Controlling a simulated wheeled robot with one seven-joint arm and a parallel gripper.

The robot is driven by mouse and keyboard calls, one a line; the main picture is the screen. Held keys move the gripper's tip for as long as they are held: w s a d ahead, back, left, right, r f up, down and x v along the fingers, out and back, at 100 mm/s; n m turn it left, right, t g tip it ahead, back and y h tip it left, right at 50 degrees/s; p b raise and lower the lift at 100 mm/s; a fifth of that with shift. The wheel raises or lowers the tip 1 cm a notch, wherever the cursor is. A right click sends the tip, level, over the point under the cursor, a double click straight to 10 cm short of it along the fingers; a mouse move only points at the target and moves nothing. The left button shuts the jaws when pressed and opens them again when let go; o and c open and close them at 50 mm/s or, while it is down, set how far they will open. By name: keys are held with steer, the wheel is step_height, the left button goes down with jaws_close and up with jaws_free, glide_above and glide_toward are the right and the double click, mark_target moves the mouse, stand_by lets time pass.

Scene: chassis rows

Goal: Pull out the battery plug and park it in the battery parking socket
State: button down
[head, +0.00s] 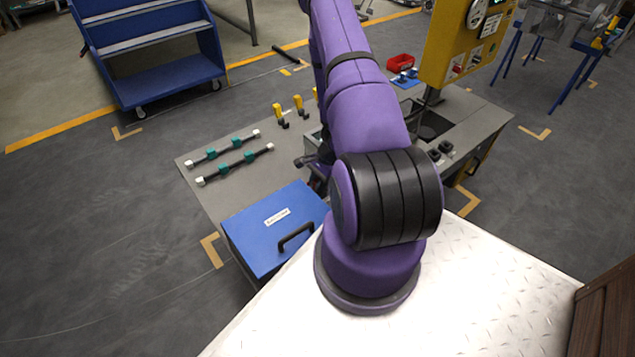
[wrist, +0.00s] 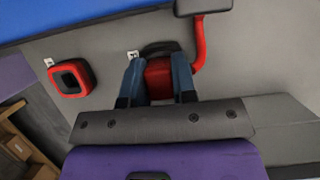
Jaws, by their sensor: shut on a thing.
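The battery plug (wrist: 158,80) is a red block between the two blue-grey fingers of my gripper (wrist: 157,82) in the wrist view. The fingers are shut on its sides. A black rounded edge shows just behind the plug; I cannot tell whether the plug is seated in it or apart. An empty square socket (wrist: 72,78) with a red rim and dark opening, seemingly the parking socket, lies left of the plug. In the head view my arm hides the gripper, plug and socket.
A red cable (wrist: 199,45) bends beside the plug up to a dark block (wrist: 203,6). In the head view, a blue lidded box (head: 255,240) with a black handle stands at the bench's front. Rods with teal grips (head: 236,143) lie left; a yellow panel (head: 462,45) rises right.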

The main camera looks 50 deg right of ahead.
steer(key=shift+s+d+f, duration=0.2)
steer(key=shift+s+d, duration=0.05)
steer(key=shift+s, duration=0.05)
